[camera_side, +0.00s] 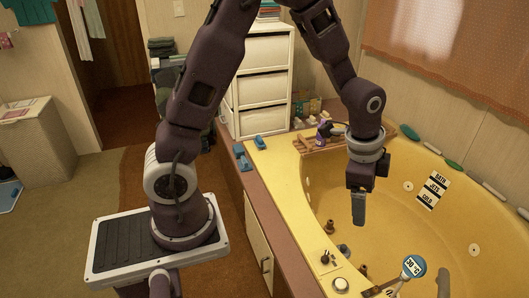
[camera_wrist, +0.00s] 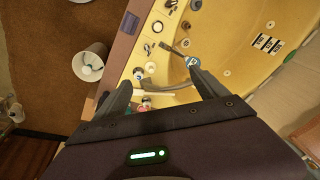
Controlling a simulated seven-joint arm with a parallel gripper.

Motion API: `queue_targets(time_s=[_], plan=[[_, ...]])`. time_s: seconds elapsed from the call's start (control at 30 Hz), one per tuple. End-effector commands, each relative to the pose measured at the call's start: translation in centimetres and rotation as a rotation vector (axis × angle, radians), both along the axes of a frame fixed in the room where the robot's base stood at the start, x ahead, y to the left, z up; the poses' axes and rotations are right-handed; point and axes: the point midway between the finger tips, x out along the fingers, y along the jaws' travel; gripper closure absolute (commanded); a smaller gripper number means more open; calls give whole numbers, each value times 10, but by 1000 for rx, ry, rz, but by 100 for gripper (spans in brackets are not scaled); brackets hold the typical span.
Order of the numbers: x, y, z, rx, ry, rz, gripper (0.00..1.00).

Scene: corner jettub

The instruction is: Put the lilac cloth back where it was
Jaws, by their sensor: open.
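My gripper (camera_side: 358,208) hangs over the yellow corner tub (camera_side: 440,225), pointing down. In the wrist view its two fingers are apart with nothing held between them, and the gripper (camera_wrist: 160,74) is open above the tub's ledge. I cannot make out a lilac cloth for certain in either view. A small dark purple item (camera_side: 323,130) stands by the wooden rack at the tub's back rim; it looks more like a bottle than a cloth.
Taps and knobs (camera_side: 325,258) sit on the ledge. Blue items (camera_side: 241,157) lie near the white drawers (camera_side: 262,85). A white bin (camera_wrist: 90,62) stands on the brown floor. The tub's middle is mostly clear.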

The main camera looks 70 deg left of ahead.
Motion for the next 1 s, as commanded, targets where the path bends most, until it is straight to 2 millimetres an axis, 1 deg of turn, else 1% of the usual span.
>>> queue_targets(time_s=[0.03, 0.07, 0.1, 0.17, 0.2, 0.3, 0.4, 0.43, 0.5, 0.57, 1.0], plan=[[-17, 3, 42, -22, -44, 85, 17], [-30, 5, 63, -38, -61, 145, 17], [-51, 8, 89, -62, -85, 225, 17], [-85, 12, 120, -99, -121, 344, 17], [-109, 14, 136, -125, -143, 419, 17], [-163, 18, 157, -187, -189, 586, 17], [-200, 20, 163, -236, -218, 704, 17], [-208, 21, 163, -246, -223, 728, 17], [-219, 22, 162, -262, -231, 768, 17], [-223, 22, 162, -268, -233, 782, 17], [-223, 22, 162, -270, -234, 783, 17]])
